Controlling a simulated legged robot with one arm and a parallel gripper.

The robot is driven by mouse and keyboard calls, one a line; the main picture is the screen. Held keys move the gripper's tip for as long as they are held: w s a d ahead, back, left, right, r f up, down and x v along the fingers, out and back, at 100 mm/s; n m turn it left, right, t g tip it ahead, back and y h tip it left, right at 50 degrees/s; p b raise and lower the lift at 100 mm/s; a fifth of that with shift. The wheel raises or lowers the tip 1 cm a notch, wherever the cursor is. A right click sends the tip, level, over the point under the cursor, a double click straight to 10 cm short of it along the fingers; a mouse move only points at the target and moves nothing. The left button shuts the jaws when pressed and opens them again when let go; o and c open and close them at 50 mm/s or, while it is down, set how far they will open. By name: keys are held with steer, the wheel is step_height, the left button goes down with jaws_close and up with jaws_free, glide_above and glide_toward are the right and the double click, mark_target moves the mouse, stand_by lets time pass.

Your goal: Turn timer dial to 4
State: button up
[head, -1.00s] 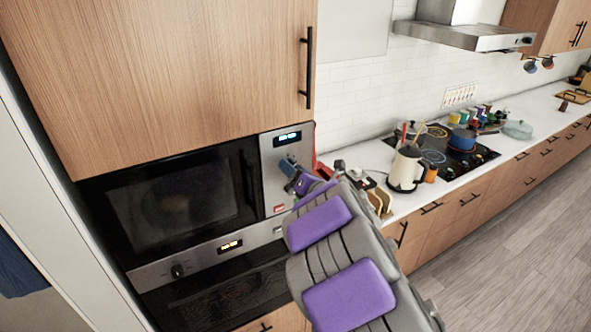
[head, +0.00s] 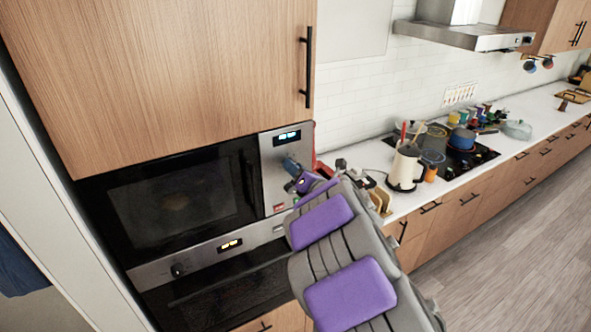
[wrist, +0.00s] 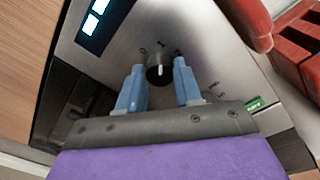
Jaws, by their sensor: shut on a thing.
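The timer dial (wrist: 159,72) is a small dark round knob with a pale pointer line, set in a brushed metal panel (wrist: 140,32). The marks 0, 1 and 2 show above it in the wrist view; the marks further round are too small to read or hidden. My gripper (wrist: 159,67) has its two blue fingers on either side of the dial, shut on it. In the head view my gripper (head: 295,172) is against the right-hand control panel of the microwave (head: 180,205), and it hides the dial there.
A lit display (head: 288,136) sits above the dial. A red object (wrist: 255,20) stands close to the right of the panel. A kettle (head: 405,168) and a hob (head: 455,150) are on the counter further right. The floor on the right is clear.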

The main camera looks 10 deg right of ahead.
steer(key=shift+f+m, duration=0.25)
steer(key=shift+m, duration=0.05)
steer(key=shift+s+a+f+m+t+h+p, duration=0.1)
steer(key=shift+m+h+p, duration=0.25)
steer(key=shift+m, duration=4.65)
steer(key=shift+w+a+f+m+t+h+p, duration=0.1)
steer(key=shift+m+p, duration=0.5)
steer(key=shift+m, duration=4.4)
steer(key=shift+s+a+f+m+t+h+p, duration=0.1)
steer(key=shift+m+h+p, duration=0.25)
steer(key=shift+m, duration=4.65)
